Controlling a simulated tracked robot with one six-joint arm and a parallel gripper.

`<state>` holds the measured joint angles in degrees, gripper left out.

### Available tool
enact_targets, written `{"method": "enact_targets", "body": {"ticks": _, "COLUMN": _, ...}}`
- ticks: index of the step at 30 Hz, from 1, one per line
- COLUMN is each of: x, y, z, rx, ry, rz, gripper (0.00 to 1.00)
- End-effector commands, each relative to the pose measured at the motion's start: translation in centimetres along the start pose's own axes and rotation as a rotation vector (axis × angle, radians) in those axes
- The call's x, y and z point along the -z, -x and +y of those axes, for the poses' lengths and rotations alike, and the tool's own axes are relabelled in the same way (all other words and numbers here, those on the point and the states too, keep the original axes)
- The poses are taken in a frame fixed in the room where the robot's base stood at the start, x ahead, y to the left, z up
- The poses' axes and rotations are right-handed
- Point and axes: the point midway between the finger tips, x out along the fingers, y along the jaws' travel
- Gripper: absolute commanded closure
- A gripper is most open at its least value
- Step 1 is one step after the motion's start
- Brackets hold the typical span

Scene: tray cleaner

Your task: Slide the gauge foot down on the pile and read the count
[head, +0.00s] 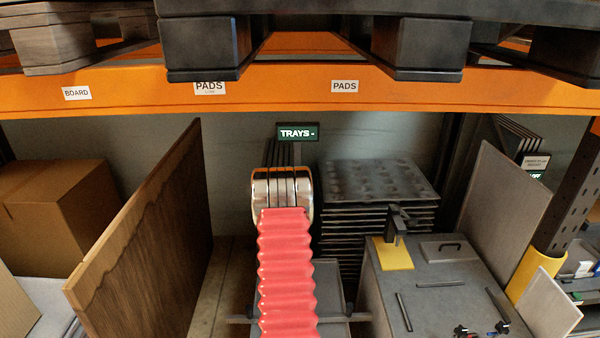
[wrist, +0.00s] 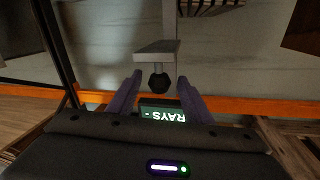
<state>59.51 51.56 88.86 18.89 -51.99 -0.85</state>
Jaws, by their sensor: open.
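The pile of dark grey trays (head: 378,182) stands right of centre in the head view, its layered edges showing. A small display (head: 297,132) reads "TRAYS -", with a dash and no number. It also shows upside down in the wrist view (wrist: 165,113). In the wrist view, a grey bar with a plate (wrist: 155,47) carries a dark knob (wrist: 158,82), which looks like part of the gauge. My gripper (wrist: 157,85) has its two purple fingers open, with the knob between their tips and no clear contact. In the head view my red arm and chrome wrist hide the gripper.
A wooden board (head: 150,225) stands upright on the left, before a cardboard box (head: 62,215). A grey bench (head: 440,285) with a yellow pad (head: 393,254) and a small stand sits right. An orange beam (head: 300,90) crosses above, with pallets over it.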

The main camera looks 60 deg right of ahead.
Motion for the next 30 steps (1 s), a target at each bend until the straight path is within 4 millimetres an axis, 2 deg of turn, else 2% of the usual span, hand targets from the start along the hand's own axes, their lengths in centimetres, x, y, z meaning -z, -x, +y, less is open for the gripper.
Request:
{"method": "enact_targets", "body": {"ticks": 9, "x": -0.1, "y": -3.4, "z": 0.0, "rx": 0.0, "ry": 0.0, "rz": 0.0, "gripper": 0.54}}
{"method": "enact_targets", "body": {"ticks": 15, "x": 0.0, "y": -4.7, "z": 0.0, "rx": 0.0, "ry": 0.0, "rz": 0.0, "gripper": 0.54}}
{"method": "enact_targets", "body": {"ticks": 26, "x": 0.0, "y": -5.0, "z": 0.1, "rx": -0.001, "ry": 0.0, "rz": -0.001, "gripper": 0.54}}
{"method": "enact_targets", "body": {"ticks": 30, "x": 0.0, "y": -5.0, "z": 0.1, "rx": -0.001, "ry": 0.0, "rz": -0.001, "gripper": 0.63}}
